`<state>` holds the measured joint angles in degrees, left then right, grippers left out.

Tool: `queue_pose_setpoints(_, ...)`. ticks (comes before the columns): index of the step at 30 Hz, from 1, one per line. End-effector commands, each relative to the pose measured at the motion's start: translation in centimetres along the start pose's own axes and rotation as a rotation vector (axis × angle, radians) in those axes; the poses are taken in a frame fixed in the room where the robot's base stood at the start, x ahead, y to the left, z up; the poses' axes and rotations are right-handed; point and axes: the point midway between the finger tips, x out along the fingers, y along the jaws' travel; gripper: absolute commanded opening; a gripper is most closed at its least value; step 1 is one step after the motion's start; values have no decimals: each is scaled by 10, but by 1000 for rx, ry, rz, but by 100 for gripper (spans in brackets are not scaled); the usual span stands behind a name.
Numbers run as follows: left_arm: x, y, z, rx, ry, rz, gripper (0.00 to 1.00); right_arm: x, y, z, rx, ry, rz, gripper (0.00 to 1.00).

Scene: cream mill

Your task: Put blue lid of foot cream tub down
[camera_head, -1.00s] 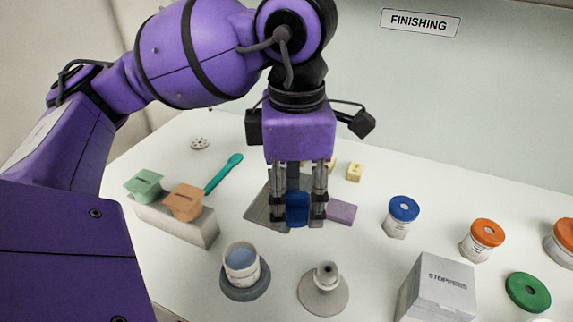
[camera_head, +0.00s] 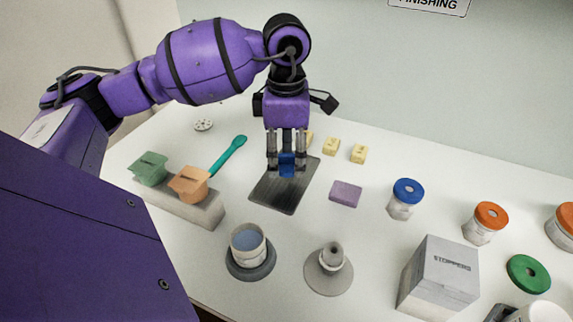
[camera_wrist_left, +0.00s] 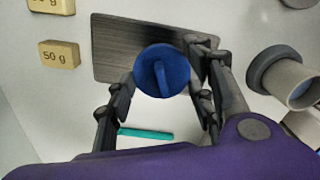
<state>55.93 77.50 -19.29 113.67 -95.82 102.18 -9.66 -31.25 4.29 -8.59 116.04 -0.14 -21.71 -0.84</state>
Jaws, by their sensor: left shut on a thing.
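My left gripper (camera_head: 287,172) is shut on the blue lid (camera_head: 286,160) and holds it over the far part of the dark grey mat (camera_head: 275,200). In the left wrist view the round lid (camera_wrist_left: 176,66), with a raised bar across its top, sits between the fingers of the left gripper (camera_wrist_left: 163,84), in front of the mat (camera_wrist_left: 112,40). I cannot tell whether the lid touches the mat. An open white tub (camera_head: 242,252) with bluish cream stands in a dark round holder nearer the front. My right gripper is not in view.
A mauve block (camera_head: 345,194) lies right of the mat; yellow weights (camera_head: 359,154) stand behind. A teal spatula (camera_head: 229,155) and a grey block (camera_head: 205,212) with green and orange pieces are left. A grey cone-shaped stand (camera_head: 328,275), STOPPERS box (camera_head: 440,278) and lidded jars are right.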

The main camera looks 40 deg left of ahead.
Motion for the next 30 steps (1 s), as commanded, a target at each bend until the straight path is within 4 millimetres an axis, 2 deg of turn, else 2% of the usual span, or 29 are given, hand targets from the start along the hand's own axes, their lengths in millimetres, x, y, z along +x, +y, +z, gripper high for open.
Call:
queue_pose_setpoints(8,17,14,-1,-2,-1,-3,38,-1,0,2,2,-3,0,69)
queue_pose_setpoints(14,45,14,-1,0,-1,-2,38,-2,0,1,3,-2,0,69)
queue_pose_setpoints(26,52,14,-1,0,0,-1,38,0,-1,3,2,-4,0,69)
queue_pose_setpoints(27,51,14,-1,0,0,0,53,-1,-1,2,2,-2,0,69)
queue_pose_setpoints(30,50,14,-1,0,-1,0,66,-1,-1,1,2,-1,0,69)
